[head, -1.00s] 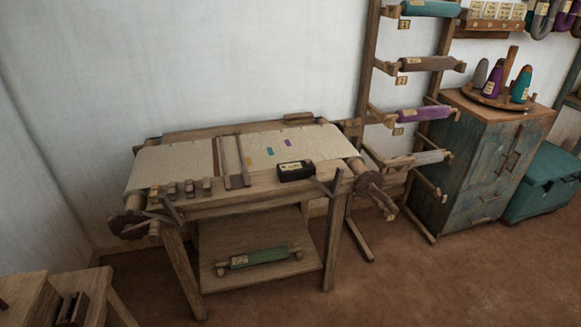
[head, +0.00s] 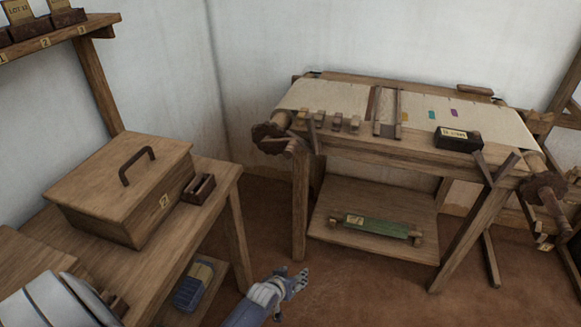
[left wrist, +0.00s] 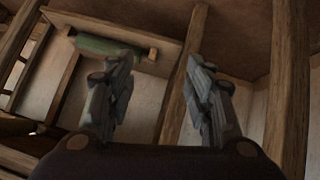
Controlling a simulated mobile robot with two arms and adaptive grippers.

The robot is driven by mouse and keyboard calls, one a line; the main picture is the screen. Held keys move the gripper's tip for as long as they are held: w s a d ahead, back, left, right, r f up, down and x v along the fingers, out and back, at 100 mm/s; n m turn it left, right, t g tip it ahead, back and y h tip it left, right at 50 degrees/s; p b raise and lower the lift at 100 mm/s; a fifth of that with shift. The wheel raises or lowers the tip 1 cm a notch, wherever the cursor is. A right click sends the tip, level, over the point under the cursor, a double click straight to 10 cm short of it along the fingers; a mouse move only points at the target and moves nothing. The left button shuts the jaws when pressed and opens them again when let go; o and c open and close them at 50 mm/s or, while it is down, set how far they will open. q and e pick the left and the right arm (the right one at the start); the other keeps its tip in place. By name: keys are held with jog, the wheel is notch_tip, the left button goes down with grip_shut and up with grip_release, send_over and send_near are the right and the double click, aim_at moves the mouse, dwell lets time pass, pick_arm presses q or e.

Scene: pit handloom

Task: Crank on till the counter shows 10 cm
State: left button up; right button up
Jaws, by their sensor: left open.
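The loom (head: 350,147) stands against the back wall, with pale cloth (head: 335,97) stretched over its top. A small black counter box (head: 458,139) with a light label sits on its front beam; its reading is too small to make out. A crank wheel (head: 545,188) with a handle is at the loom's right end, and another dark wheel (head: 270,137) is at its left end. My left gripper (head: 301,281) is low in front of the loom, apart from it. In the left wrist view its two fingers (left wrist: 160,82) are spread with nothing between them. My right gripper is not in view.
A workbench with a lidded wooden box (head: 125,185) stands at the left. A blue item (head: 194,286) lies on its lower shelf. A green roll (head: 377,227) rests on the loom's lower shelf. Bare floor lies between bench and loom.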

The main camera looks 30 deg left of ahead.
pick_arm(q)
jog(key=w+a+r+n+t+b, duration=0.2)
jog(key=w+a+r+b, duration=0.15)
jog(key=w+r, duration=0.4)
jog(key=n+t+y+b, duration=0.4)
jog(key=n+t+b, duration=0.15)
jog(key=b, duration=0.35)
send_near(288, 155)
jog(key=w, duration=0.2)
jog(key=shift+t, duration=0.25)
jog(key=x, duration=0.4)
jog(key=shift+a+f+b, duration=0.15)
jog(key=shift+a+b, duration=0.2)
jog(key=shift+b+x, duration=0.55)
jog(key=shift+x, duration=2.45)
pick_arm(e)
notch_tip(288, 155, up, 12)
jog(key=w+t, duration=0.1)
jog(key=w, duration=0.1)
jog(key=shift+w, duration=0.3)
pick_arm(q)
grip_shut()
